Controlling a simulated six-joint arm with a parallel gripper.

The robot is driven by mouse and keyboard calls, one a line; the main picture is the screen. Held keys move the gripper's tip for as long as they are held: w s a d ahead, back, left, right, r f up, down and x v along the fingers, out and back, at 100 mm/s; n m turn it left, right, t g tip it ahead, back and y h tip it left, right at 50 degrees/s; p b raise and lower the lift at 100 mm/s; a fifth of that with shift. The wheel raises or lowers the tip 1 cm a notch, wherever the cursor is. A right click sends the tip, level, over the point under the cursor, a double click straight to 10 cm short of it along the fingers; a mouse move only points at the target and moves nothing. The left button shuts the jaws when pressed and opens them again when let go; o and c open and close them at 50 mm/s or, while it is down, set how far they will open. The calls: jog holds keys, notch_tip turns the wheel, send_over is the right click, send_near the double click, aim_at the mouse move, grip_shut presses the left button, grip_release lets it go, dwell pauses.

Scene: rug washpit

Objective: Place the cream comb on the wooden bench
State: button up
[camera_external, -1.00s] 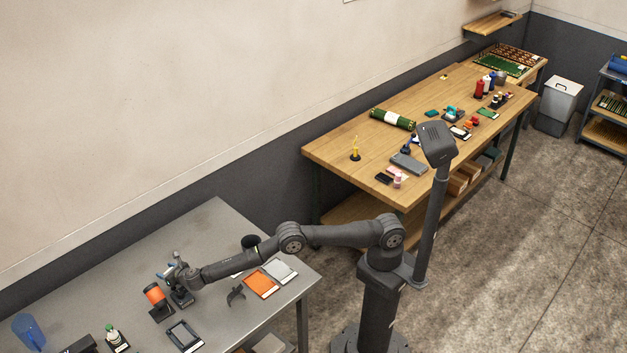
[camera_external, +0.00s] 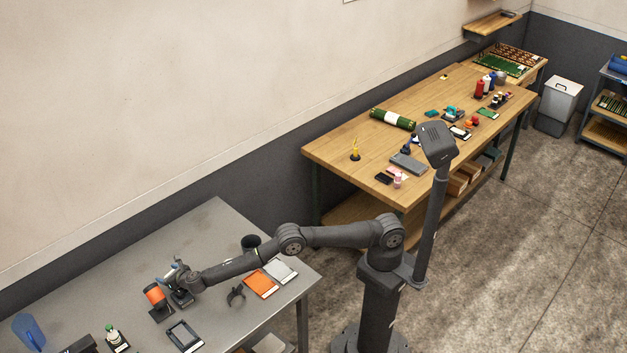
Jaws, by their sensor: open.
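The wooden bench (camera_external: 345,150) stands against the wall right of centre, with its top in clear view. I cannot make out the cream comb in this view; it may be hidden or too small to tell. My gripper (camera_external: 167,274) is low over the grey metal table at the lower left, beside a dark stand with an orange cylinder (camera_external: 155,295). Its jaws are small here but open, and I see nothing held between them.
A green roll (camera_external: 392,118) and several small items lie on the wooden bench, whose near left end has clear room.

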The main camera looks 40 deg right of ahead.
jog(key=v, duration=1.6)
jog(key=shift+r, duration=0.25)
jog(key=shift+o, duration=0.5)
jog(key=shift+s+d+r, duration=0.15)
jog(key=shift+s, duration=0.3)
jog(key=x, duration=0.9)
jog(key=shift+w+f, duration=0.1)
jog(key=shift+f, duration=0.4)
jog(key=shift+x, duration=3.05)
jog(key=shift+r, duration=0.15)
